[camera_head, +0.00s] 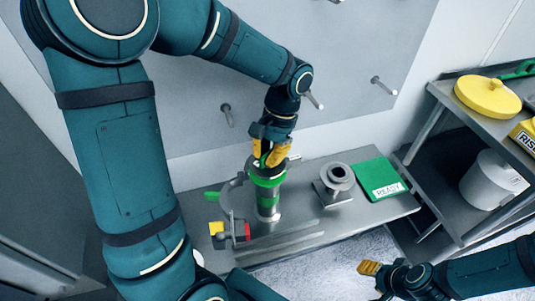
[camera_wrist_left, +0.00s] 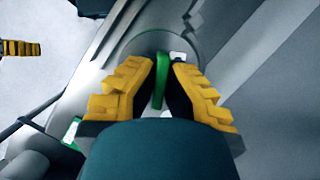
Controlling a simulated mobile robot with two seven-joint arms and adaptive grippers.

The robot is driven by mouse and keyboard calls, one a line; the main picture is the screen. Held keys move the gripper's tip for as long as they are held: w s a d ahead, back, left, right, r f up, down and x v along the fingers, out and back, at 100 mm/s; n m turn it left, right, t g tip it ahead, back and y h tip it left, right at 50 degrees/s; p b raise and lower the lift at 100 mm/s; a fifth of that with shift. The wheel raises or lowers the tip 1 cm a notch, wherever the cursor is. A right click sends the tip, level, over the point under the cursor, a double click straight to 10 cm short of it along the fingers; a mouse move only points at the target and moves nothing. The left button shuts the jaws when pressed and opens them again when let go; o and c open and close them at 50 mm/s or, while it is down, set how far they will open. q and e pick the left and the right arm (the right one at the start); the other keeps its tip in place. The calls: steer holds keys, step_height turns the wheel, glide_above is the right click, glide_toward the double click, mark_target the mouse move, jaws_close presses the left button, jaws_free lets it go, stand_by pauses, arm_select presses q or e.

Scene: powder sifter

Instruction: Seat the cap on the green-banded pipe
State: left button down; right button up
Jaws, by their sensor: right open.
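The green-banded pipe (camera_head: 268,203) stands upright on the steel bench, a grey cylinder with green bands. My left gripper (camera_head: 268,158) is directly above its top, pointing down. In the left wrist view, its yellow fingers (camera_wrist_left: 163,68) close around an upright green grip on a round grey cap (camera_wrist_left: 146,42). The cap is over the pipe's top; I cannot tell whether it is fully down, as the fingers hide part of it. My right gripper (camera_head: 373,280) is open and apart from the bench, at the lower right.
A flanged fitting (camera_head: 338,180) stands right of the pipe, beside a green READY mat (camera_head: 376,171). A red-and-yellow item (camera_head: 228,233) is left of the pipe. Pegs stick out from the wall panel. A side rack (camera_head: 445,100) holds a yellow lid (camera_head: 487,97) and a white bucket (camera_head: 490,181).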

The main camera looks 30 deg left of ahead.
arm_select(q)
steer(key=shift+f+b, duration=0.8)
steer(key=shift+f, duration=0.35)
steer(key=c, duration=1.1)
jaws_free()
steer(key=shift+o, duration=0.2)
steer(key=v, duration=1.2)
steer(key=shift+d, duration=0.1)
